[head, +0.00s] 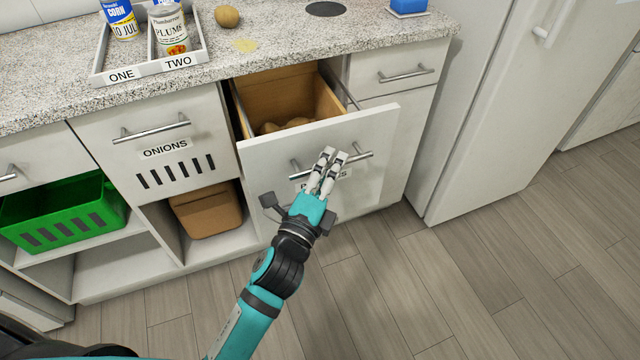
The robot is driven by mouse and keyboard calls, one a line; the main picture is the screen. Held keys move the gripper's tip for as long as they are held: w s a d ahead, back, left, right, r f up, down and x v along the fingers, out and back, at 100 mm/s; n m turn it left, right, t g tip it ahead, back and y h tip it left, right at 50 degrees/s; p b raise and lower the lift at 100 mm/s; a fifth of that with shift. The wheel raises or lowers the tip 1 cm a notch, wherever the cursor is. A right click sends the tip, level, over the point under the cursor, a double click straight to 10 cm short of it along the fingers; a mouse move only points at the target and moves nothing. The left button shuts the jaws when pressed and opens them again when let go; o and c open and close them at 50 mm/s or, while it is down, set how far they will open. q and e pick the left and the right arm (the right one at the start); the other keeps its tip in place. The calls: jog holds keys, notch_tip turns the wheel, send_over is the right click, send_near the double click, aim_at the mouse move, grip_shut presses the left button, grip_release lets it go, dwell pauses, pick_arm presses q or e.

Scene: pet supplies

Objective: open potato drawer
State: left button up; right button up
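The potato drawer (370,133) is pulled out from the counter, and its wooden inside shows several potatoes (285,125) at the bottom. Its front carries a metal bar handle (362,156) and a label mostly hidden behind my gripper. My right gripper is not in view.
The onions drawer (150,130) is shut to the left. A green crate (65,215) and brown bin (207,208) sit in shelves below. A two-part tray (140,68) with cans and a potato (227,16) are on the counter. A white fridge (490,110) stands right; floor in front is clear.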

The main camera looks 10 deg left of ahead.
pick_arm(q)
jog(key=v, duration=1.1)
jog(key=shift+s, duration=0.2)
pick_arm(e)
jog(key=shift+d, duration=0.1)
pick_arm(q)
jog(key=shift+a+f, duration=0.1)
jog(key=shift+f, duration=0.05)
jog(key=s+a+f+n+g+y, duration=0.25)
jog(key=f+n+g, duration=0.35)
jog(key=f, duration=1)
jog(key=s+a+f+n+g+y, duration=0.1)
jog(key=s+a+f+n+g, duration=0.4)
jog(key=f, duration=1.2)
jog(key=s+a+f+n+g, duration=0.3)
jog(key=s+f+n+g, duration=0.3)
jog(key=s+f+n, duration=0.5)
jog(key=s+a+m+g+p, duration=0.1)
jog(key=s+a+m+p, duration=0.1)
jog(key=s+p, duration=1.1)
jog(key=shift+a+r+p, duration=0.2)
jog(key=shift+r+p, duration=0.2)
jog(key=shift+p, duration=0.65)
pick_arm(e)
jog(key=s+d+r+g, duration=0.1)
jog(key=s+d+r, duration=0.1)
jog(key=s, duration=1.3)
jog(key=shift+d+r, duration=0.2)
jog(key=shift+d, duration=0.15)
